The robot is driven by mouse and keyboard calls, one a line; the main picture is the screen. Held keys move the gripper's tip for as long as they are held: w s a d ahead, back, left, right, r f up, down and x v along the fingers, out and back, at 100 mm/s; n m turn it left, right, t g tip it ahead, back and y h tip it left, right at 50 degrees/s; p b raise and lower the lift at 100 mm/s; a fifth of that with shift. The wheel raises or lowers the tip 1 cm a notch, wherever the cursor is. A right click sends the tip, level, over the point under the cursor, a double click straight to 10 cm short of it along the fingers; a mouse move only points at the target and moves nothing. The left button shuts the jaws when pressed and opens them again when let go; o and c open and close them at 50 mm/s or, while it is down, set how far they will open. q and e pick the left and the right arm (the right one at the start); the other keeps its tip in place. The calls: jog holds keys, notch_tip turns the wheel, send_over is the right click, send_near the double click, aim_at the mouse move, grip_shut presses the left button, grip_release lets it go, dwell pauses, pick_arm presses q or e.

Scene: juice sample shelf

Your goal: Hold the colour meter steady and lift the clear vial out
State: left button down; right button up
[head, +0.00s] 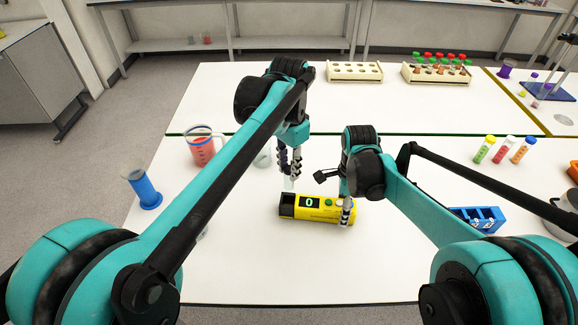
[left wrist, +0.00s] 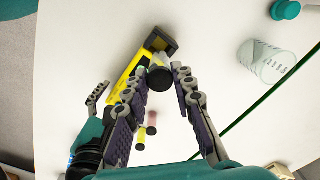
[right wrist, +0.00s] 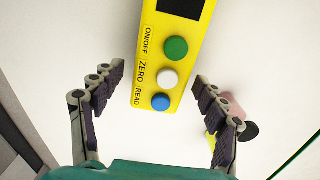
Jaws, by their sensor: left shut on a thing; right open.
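The yellow colour meter (head: 318,208) lies on the white table, its display showing 0. Its dark well end (head: 287,204) is at the left. My left gripper (head: 290,165) is shut on the clear vial (head: 289,184), just above that end. In the left wrist view the vial's dark cap (left wrist: 160,79) is between the fingers, and the dark well (left wrist: 160,41) shows beyond. I cannot tell whether the vial's tip is fully clear of it. My right gripper (right wrist: 160,85) is open, its fingers either side of the meter's button end (right wrist: 168,75), with gaps visible.
A beaker (left wrist: 266,62) stands near the left gripper. A red-filled jug (head: 202,150) and blue cylinder (head: 144,189) are at the left. A pink vial-like item (right wrist: 230,104) is near the right gripper. A blue rack (head: 478,219) is at the right. The table's front is clear.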

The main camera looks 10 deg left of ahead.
notch_tip(320, 180, up, 12)
dwell(0.5)
